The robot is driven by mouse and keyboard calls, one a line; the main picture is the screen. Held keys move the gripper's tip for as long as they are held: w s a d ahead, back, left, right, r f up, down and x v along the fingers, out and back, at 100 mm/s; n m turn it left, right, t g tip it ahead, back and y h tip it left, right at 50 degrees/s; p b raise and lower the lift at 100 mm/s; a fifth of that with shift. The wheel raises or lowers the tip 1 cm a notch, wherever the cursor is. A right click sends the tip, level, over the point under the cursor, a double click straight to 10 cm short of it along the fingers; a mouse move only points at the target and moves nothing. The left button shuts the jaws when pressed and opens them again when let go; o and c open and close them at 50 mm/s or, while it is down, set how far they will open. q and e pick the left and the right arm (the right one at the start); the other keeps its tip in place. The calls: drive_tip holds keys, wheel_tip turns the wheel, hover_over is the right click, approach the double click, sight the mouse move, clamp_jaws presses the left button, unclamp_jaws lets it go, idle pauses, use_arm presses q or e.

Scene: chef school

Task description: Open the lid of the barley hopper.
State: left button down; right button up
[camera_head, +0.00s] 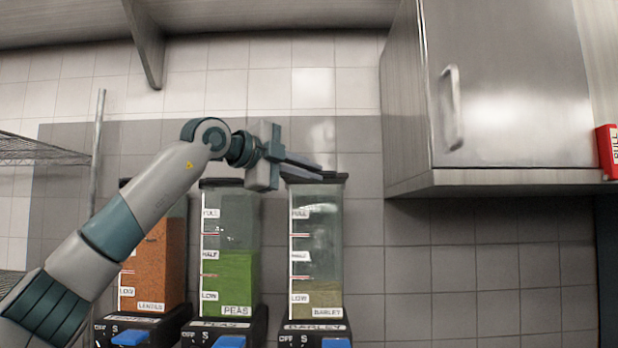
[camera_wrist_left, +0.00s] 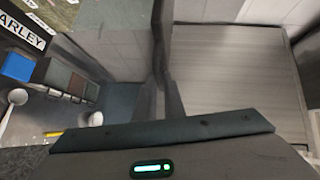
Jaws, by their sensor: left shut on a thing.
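The barley hopper (camera_head: 316,250) is a clear upright bin with a low layer of grain and a BARLEY label. It is the rightmost of the three hoppers. Its dark lid (camera_head: 330,179) lies over the top and looks about level. My left gripper (camera_head: 312,168) reaches in from the left at lid height and is shut, its fingers at the lid's top. The exact grip spot is hard to see. In the left wrist view the fingers (camera_wrist_left: 165,85) are close together, with the barley hopper (camera_wrist_left: 95,22) at upper left. My right gripper is out of view.
The peas hopper (camera_head: 235,270) and lentils hopper (camera_head: 155,265) stand to the left, partly behind my arm. A metal wall cabinet (camera_head: 510,85) hangs at upper right, near the barley lid. A wire shelf (camera_head: 40,150) is at far left. Tiled wall lies behind.

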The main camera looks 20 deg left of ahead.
use_arm(q)
drive_tip(key=c, duration=1.8)
unclamp_jaws()
drive_tip(key=shift+c, duration=0.2)
drive_tip(key=shift+s+a, duration=0.1)
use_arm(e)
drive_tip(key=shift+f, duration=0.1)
